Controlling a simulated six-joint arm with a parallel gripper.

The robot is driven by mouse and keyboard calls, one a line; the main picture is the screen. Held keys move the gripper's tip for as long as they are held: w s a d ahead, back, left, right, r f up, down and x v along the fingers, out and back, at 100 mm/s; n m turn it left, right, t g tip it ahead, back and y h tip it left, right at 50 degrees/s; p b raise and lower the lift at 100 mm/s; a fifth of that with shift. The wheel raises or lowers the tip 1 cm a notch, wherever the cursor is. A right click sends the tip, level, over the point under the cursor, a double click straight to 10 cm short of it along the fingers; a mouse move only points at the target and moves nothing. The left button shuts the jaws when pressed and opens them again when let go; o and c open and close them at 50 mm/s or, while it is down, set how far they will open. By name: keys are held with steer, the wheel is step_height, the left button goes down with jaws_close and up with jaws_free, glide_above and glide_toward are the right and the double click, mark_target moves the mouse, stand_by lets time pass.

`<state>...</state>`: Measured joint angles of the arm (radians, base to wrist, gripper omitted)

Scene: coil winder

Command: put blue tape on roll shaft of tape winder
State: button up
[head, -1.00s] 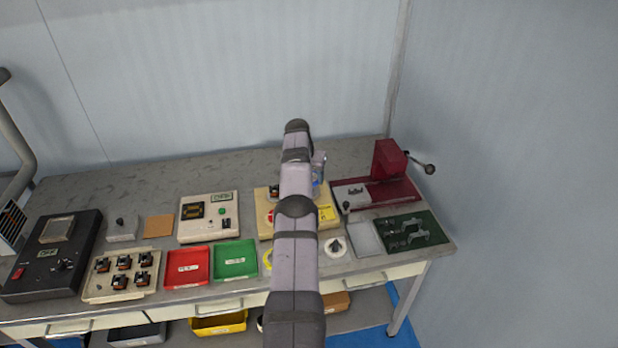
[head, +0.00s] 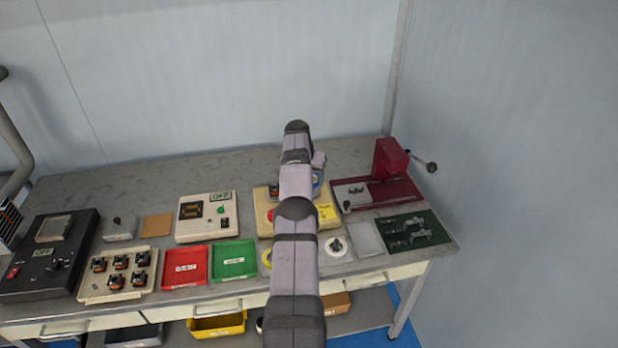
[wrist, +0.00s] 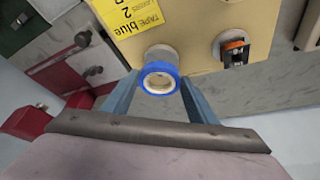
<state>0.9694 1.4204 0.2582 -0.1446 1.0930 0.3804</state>
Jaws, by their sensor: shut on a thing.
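The blue tape (wrist: 160,78) is a ring with a pale core, held between the fingers of my gripper (wrist: 159,84), which is shut on it. The tape winder (wrist: 196,28) is a beige box with a yellow "TAPE blue" label (wrist: 90,22). Its grey round roll shaft (wrist: 159,52) is directly behind the tape, roughly in line with it. I cannot tell whether the tape is around the shaft or just in front of it. In the head view my arm covers much of the winder (head: 264,204) and hides most of the gripper.
A black and orange coil part (wrist: 235,50) is on the winder beside the shaft. A red machine (head: 389,160) with a crank stands to the right. The back of the bench is clear.

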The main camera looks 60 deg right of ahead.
steer(key=shift+f, duration=0.2)
steer(key=shift+f+b, duration=0.3)
steer(key=shift+f, duration=0.05)
steer(key=shift+f, duration=0.3)
steer(key=shift+f+b, duration=0.35)
steer(key=shift+b, duration=0.1)
steer(key=shift+f+b, duration=0.5)
steer(key=shift+f, duration=0.15)
steer(key=o, duration=1.1)
steer(key=shift+r, duration=0.25)
